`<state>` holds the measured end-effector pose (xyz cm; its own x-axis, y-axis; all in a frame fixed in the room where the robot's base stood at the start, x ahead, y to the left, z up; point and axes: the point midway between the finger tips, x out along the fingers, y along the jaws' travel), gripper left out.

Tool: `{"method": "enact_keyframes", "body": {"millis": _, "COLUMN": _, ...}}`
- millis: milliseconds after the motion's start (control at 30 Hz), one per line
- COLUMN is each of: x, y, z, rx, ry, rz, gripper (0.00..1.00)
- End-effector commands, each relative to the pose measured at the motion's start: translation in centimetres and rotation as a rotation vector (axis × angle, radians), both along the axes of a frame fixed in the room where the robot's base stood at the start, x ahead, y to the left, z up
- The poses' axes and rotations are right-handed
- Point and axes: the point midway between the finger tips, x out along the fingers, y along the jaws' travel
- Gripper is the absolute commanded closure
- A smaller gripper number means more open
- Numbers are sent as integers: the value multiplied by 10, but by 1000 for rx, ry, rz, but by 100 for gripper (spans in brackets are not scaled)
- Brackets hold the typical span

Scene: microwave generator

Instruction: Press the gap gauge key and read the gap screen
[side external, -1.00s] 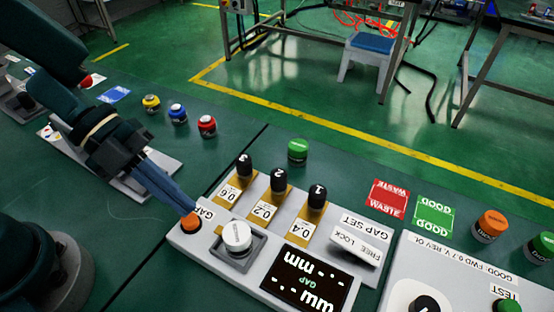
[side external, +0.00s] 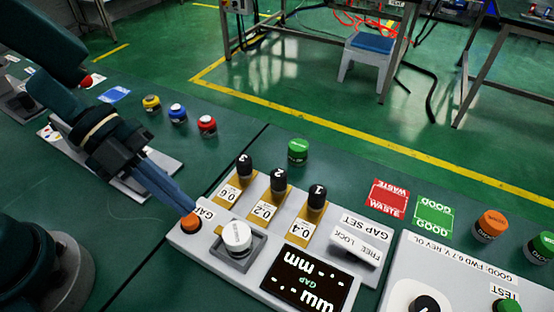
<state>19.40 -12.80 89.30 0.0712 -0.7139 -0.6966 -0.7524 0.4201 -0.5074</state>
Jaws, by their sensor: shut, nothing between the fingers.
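The gap gauge key is an orange round button (side external: 190,224) at the left corner of the light grey gap set panel (side external: 210,262), beside a label reading "GAP". My gripper (side external: 190,210) is shut and empty, with its blue fingertips at the top of the orange key. They look to be touching it, though I cannot tell how far the key is pressed. The gap screen (side external: 309,281) is a dark display on the same panel, upside down in this view. It shows dashes with "mm" and the word "GAP", and no digits.
A white knob (side external: 237,237) stands right beside the key. Black knobs numbered 1 to 3, one of them here (side external: 279,181), stand behind it. A free/lock lever (side external: 355,250) is at the right. Red and green tags (side external: 388,197) lie beyond the panel.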

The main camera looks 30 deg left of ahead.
Motion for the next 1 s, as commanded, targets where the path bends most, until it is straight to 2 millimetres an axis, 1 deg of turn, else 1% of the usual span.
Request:
{"method": "enact_keyframes", "body": {"millis": 700, "x": 0, "y": 0, "z": 0, "rx": 0, "ry": 0, "rz": 0, "gripper": 100}}
{"method": "enact_keyframes", "body": {"millis": 1000, "x": 0, "y": 0, "z": -8, "rx": 0, "ry": 2, "rz": 0, "gripper": 100}}
